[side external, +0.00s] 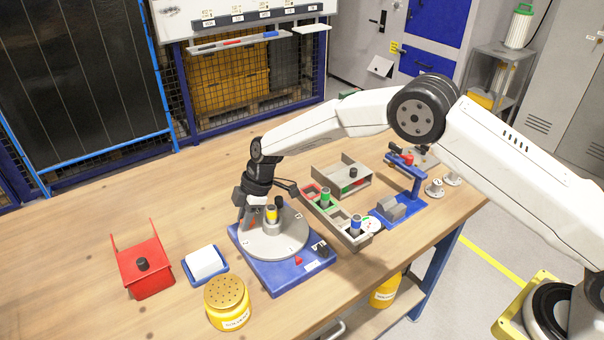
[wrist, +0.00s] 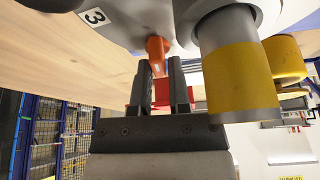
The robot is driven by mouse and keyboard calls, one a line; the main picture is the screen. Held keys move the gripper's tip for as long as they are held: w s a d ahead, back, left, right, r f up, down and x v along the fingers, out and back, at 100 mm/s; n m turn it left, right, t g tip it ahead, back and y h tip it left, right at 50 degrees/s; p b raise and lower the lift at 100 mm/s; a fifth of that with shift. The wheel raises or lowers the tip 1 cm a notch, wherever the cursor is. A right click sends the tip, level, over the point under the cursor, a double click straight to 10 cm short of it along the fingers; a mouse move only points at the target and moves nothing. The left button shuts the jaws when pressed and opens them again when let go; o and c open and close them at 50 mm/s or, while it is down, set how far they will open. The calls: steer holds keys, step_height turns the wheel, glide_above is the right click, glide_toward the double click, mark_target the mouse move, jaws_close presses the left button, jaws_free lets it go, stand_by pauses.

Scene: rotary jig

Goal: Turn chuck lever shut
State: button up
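The rotary jig has a grey round plate (side external: 268,240) on a blue base (side external: 290,277). A chuck stands on the plate, with a yellow-banded grey cylinder (side external: 271,214) upright in it; the cylinder looms large in the wrist view (wrist: 240,75). The orange chuck lever (wrist: 157,50) points out from the chuck. My gripper (side external: 247,222) is low over the plate's left side, beside the cylinder. In the wrist view my gripper's fingers (wrist: 161,66) stand apart on either side of the lever's end, with narrow gaps. In the side view the lever is mostly hidden.
Grey trays (side external: 345,181) and a blue fixture (side external: 407,180) stand right. The table's far left is clear.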

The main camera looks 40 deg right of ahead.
jaws_close()
steer(key=shift+m, duration=0.5)
steer(key=m+t, duration=0.1)
steer(key=m, duration=0.1)
steer(key=shift+m, duration=0.3)
steer(key=shift+w+m+t+h, duration=0.15)
steer(key=shift+m+t+h, duration=0.55)
steer(key=shift+m, duration=1)
steer(key=shift+r, duration=0.1)
steer(key=o, duration=0.5)
jaws_free()
